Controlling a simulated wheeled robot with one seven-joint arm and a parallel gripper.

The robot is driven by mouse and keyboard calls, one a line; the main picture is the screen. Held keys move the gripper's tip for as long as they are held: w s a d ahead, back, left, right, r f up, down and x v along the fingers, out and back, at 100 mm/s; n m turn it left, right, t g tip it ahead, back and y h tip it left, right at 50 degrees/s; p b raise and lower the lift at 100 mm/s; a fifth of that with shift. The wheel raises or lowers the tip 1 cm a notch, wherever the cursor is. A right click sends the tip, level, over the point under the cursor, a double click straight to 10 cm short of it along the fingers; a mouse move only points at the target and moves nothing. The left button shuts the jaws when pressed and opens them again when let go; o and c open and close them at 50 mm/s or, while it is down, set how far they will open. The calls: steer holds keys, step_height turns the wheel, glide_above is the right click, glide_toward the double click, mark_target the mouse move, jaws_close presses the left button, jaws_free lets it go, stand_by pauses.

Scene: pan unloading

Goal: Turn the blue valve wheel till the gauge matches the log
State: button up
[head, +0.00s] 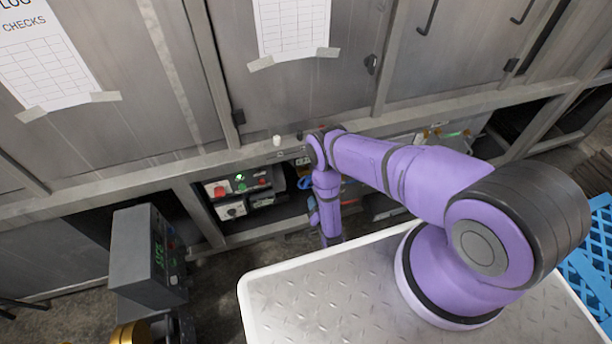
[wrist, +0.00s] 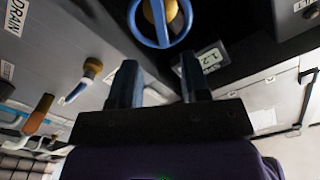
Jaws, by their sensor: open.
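The blue valve wheel (wrist: 163,38) shows at the top of the wrist view, cut off by the edge, with a yellow-brown hub. My gripper (wrist: 160,82) is open and empty below the wheel in that view, its two dark fingers apart and not around the rim. A small white plate or display (wrist: 210,59) reading about 1.2 sits right of the wheel; I cannot tell if it is the gauge. In the head view, a sheet headed LOG CHECKS (head: 45,60) is taped at upper left; its entries are unreadable. My arm hides the gripper there.
In the wrist view, a brass-coloured fitting (wrist: 92,67) and an orange-brown handle (wrist: 40,112) stick out at left, near a DRAIN label (wrist: 15,15). In the head view, a grey box with green digits (head: 145,255) stands at lower left. A blue crate (head: 590,265) is at right.

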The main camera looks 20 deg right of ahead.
mark_target(309, 183)
steer(key=w, duration=1)
steer(key=shift+w, duration=0.35)
steer(key=shift+c, duration=0.4)
jaws_close()
